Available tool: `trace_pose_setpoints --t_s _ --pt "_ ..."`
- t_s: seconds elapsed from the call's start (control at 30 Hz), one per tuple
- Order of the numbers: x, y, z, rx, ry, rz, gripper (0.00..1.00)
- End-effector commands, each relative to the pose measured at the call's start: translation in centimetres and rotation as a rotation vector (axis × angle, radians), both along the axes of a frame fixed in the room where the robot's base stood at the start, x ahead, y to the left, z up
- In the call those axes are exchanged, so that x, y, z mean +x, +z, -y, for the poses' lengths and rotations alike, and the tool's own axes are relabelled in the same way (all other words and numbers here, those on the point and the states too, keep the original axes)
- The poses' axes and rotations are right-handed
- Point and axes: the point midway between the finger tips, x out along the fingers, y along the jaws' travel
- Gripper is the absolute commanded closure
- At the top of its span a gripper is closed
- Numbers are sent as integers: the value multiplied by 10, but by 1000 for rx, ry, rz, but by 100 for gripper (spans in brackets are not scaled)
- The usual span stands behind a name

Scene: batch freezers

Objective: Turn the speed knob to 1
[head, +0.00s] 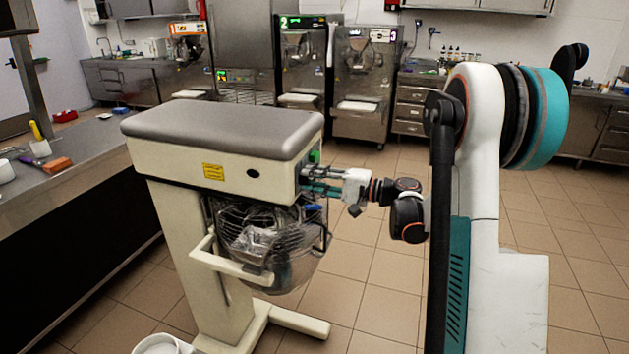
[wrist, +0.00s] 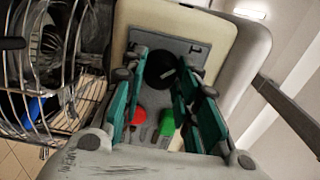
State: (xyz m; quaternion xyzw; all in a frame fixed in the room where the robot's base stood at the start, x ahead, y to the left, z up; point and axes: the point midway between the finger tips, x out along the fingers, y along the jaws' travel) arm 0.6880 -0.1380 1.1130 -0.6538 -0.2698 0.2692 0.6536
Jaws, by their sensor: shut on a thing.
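The speed knob (wrist: 160,71) is a round black dial on the grey control panel (wrist: 180,46) of the planetary mixer. My gripper (wrist: 164,63) has one teal finger on each side of the knob and is shut on it. The knob's marks are too small or hidden to read, so its setting cannot be told. In the head view my gripper (head: 312,180) reaches from the right to the front end of the mixer head (head: 225,165), and its fingers hide the knob there.
A red button (wrist: 138,116) and a green button (wrist: 167,124) sit near the knob, between my fingers. The mixer's wire bowl guard (head: 270,235) hangs below, with a pale handle (head: 232,264). A counter (head: 85,150) stands left; the tiled floor is open at right.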

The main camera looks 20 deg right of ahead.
Motion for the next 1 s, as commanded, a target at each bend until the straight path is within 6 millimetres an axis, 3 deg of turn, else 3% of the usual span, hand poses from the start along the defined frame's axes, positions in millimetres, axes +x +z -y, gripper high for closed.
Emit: trace_pose_setpoints --t_s 0.47,0.5,0.6,1.0 --pt "3 4 -1 -6 -2 16 95" --pt "3 4 -1 -6 -2 16 69" --pt "3 3 -1 -6 -1 16 51" --pt "-3 1 4 -9 -2 13 51"
